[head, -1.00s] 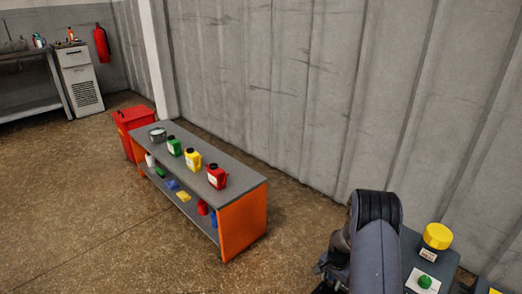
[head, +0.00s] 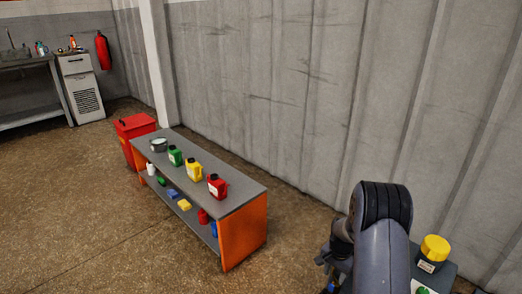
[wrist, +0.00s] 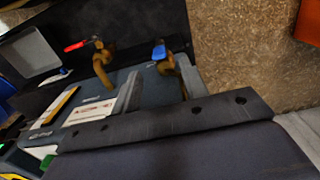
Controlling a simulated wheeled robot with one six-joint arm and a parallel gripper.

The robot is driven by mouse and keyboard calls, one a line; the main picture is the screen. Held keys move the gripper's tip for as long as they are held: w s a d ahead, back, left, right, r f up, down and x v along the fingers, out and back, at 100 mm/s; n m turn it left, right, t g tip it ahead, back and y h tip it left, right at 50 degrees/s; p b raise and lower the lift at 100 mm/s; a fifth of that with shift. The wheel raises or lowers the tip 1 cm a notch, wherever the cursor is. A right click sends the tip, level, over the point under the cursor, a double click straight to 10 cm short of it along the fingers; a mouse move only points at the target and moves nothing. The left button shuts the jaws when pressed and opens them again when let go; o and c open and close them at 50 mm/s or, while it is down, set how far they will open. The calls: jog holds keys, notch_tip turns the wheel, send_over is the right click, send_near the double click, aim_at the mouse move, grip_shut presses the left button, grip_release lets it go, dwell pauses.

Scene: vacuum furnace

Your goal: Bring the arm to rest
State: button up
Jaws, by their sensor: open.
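My arm rises at the lower right of the head view, its grey link and black joint in the foreground. My gripper (wrist: 158,86) shows in the wrist view as two grey finger shapes set apart above a dark bar with holes. It is open, with nothing visibly held between the fingers. Beyond it are two brass-coloured valve-like parts, one with a red handle (wrist: 76,45) and one with a blue handle (wrist: 159,51). I cannot tell their exact distance from the fingers. In the head view my arm hides most of the gripper end.
A grey-topped bench with orange ends (head: 243,240) stands left of my arm, carrying a red canister (head: 217,186) and other containers. A red bin (head: 133,127) stands behind the bench. Floor at left is clear.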

aim_at(332, 292)
notch_tip(332, 292, down, 11)
jog(key=b, duration=0.3)
jog(key=shift+d+r, duration=0.1)
jog(key=shift+d, duration=0.05)
jog(key=shift+s+r+t+y+b, duration=0.15)
jog(key=shift+t+y+b, duration=0.25)
jog(key=shift+b, duration=0.15)
jog(key=shift+s+d+t+y+b, duration=0.15)
jog(key=shift+t+y+b, duration=0.25)
jog(key=shift+b, duration=1.1)
jog(key=shift+t+y, duration=0.3)
